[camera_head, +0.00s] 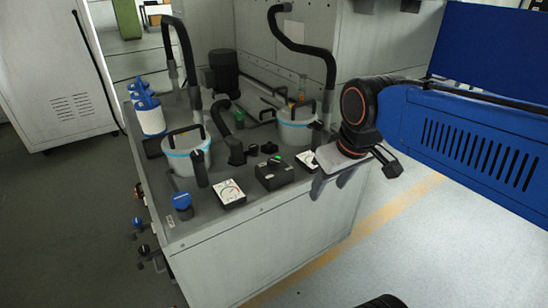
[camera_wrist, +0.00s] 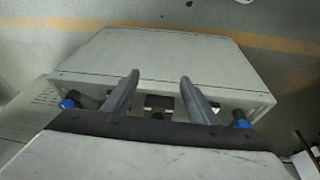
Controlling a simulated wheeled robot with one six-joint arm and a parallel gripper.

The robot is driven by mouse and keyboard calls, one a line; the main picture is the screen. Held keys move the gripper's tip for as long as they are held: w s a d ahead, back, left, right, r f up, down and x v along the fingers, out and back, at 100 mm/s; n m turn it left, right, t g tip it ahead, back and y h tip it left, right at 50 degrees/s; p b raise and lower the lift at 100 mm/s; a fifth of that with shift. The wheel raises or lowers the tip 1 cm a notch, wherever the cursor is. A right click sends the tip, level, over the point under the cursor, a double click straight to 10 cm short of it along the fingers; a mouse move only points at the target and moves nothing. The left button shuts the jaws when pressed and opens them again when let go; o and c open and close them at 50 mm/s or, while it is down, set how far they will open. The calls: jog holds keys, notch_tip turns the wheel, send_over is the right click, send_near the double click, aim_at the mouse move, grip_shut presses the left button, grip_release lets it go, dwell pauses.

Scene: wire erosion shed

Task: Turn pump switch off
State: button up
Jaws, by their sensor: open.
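The pump unit is a grey cabinet (camera_head: 262,262) with a dark top, in the head view. A small black switch box (camera_head: 274,174) with a green button and what looks like a red one sits near its front edge; the position of the switch cannot be read. My gripper (camera_head: 331,187) is at the cabinet's right front corner, right of the switch box and apart from it, fingers pointing down. In the wrist view my gripper (camera_wrist: 160,78) has its two fingers spread with nothing held between them. Dark parts show between the fingers, too small to identify.
White dials (camera_head: 230,192) flank the switch box. Two pale canisters (camera_head: 187,153) with black handles, upright hoses (camera_head: 184,52), a black motor (camera_head: 224,73) and blue-topped filters (camera_head: 149,112) crowd the top. Blue knobs (camera_head: 181,200) sit at the left edge.

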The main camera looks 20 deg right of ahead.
jog(key=w+a+r+n+g, duration=0.2)
jog(key=w+r+n, duration=0.2)
jog(key=w+r, duration=0.5)
jog(key=r+n+g, duration=0.2)
jog(key=n, duration=0.3)
send_over(274, 161)
notch_tip(274, 161, down, 18)
jog(key=shift+w+d+r, duration=0.1)
jog(key=c, duration=1.1)
